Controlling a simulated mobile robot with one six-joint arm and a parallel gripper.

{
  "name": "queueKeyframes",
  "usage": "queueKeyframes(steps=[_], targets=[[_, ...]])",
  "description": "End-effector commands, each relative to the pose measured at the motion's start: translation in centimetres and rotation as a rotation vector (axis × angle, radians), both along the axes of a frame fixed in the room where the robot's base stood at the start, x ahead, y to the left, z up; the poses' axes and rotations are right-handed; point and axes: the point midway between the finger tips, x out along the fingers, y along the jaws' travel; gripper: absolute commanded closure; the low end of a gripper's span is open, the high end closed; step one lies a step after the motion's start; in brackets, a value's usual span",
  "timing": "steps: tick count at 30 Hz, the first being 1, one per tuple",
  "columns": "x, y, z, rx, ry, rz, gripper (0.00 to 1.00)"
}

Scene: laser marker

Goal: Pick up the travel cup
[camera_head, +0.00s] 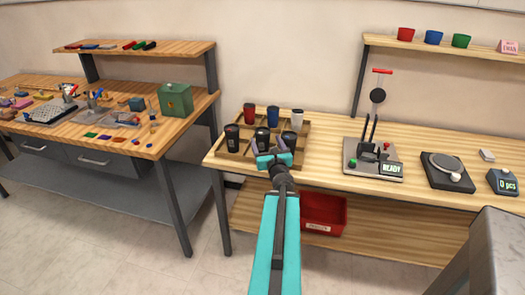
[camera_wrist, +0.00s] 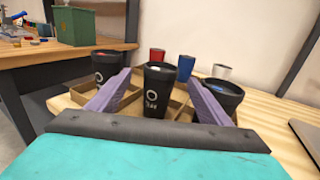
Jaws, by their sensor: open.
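Several travel cups stand upright in a divided wooden tray (camera_head: 304,151) on the right-hand bench. The back row has a red cup (camera_head: 249,114), a blue cup (camera_head: 273,116) and a white cup (camera_head: 297,119). The front row has three black cups: left (camera_head: 232,138), middle (camera_head: 262,136) and right (camera_head: 289,137). My gripper (camera_head: 269,146) is open at the tray's front edge. In the wrist view, the middle black cup (camera_wrist: 158,95), with a white ring and lettering, appears between the two purple fingers. No contact shows. The cups' lower parts are partly hidden.
Right of the tray are a fixture with a READY display (camera_head: 391,168), a round-plate device (camera_head: 446,170) and a counter box (camera_head: 503,182). A red bin (camera_head: 324,212) sits on the lower shelf. A green box (camera_head: 175,100) stands on the left bench.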

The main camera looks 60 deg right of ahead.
Motion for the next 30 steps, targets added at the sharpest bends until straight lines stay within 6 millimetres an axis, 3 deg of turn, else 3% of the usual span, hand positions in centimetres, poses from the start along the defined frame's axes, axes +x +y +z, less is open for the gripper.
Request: queueKeyframes(steps=[30], targets=[[1.8, -1.8, 0.0, -0.001, -0.001, -0.002, 0.28]])
